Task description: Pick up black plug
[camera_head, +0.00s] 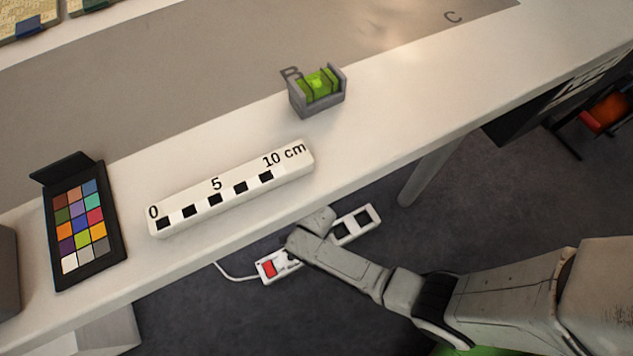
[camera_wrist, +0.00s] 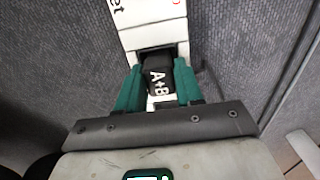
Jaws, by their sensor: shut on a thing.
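The black plug (camera_wrist: 158,82), marked "A+B" in white, is between the green fingers of my gripper (camera_wrist: 160,88) in the wrist view. The fingers are shut on its sides. The plug's far end is at a dark socket opening of the white power strip (camera_wrist: 150,14); I cannot tell how deep it sits. In the head view the power strip (camera_head: 357,224) lies on the floor under the table edge, with a red switch (camera_head: 269,268). My arm covers its middle, and the plug and my fingertips are hidden there.
The white table (camera_head: 390,150) carries a scale bar (camera_head: 232,188), a color chart (camera_head: 80,222) and a grey holder with a green level (camera_head: 318,92). Its front edge is beside my arm. A table leg (camera_head: 432,172) stands right of the strip. A white cable (camera_head: 236,276) lies left of it.

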